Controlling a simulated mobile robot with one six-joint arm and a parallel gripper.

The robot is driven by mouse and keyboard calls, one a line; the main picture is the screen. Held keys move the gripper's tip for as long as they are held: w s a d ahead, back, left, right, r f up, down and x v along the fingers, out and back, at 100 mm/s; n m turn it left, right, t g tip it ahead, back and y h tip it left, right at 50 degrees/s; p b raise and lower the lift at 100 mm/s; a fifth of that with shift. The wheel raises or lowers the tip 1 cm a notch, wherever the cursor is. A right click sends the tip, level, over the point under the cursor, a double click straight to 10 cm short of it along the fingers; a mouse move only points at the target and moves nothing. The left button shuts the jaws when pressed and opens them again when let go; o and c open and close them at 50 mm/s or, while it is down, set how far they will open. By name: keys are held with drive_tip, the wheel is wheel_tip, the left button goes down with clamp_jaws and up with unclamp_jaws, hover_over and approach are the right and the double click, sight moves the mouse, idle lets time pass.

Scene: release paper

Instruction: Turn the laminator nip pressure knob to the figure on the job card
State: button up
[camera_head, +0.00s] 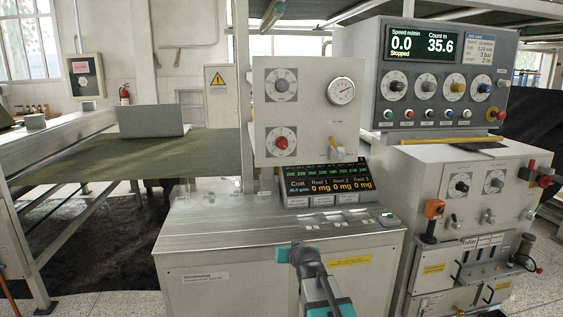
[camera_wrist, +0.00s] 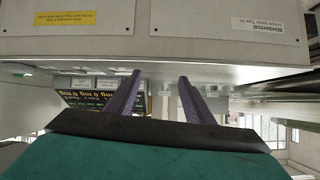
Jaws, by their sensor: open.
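Four round dials sit below the display, with black (camera_head: 396,85), black (camera_head: 428,85), yellow (camera_head: 457,87) and blue (camera_head: 484,88) knobs. Labels are too small to tell which is nip pressure. My gripper (camera_wrist: 160,76) is open and empty, low before the left bench, away from all knobs.
A round gauge (camera_head: 341,91) is on the left panel. A coat-weight display (camera_head: 326,184) stands on the metal bench top (camera_head: 235,225). An orange-topped lever (camera_head: 433,210) sticks out from the right cabinet. The space before the left panel looks clear above the bench.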

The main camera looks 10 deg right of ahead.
wheel_tip(320, 180, up, 18)
drive_tip(key=w+t+p, duration=0.1)
drive_tip(key=w+t, duration=0.2)
drive_tip(key=t+p, duration=0.1)
drive_tip(key=t, duration=0.2)
approach(283, 145)
drive_tip(key=s, duration=0.3)
drive_tip(key=shift+s+f+m, duration=0.1)
drive_tip(key=shift+f+m, duration=0.05)
drive_tip(key=shift+m, duration=0.15)
drive_tip(key=shift+d, duration=0.1)
drive_tip(key=shift+w+p, duration=2.2)
drive_tip(key=shift+w, duration=4.75)
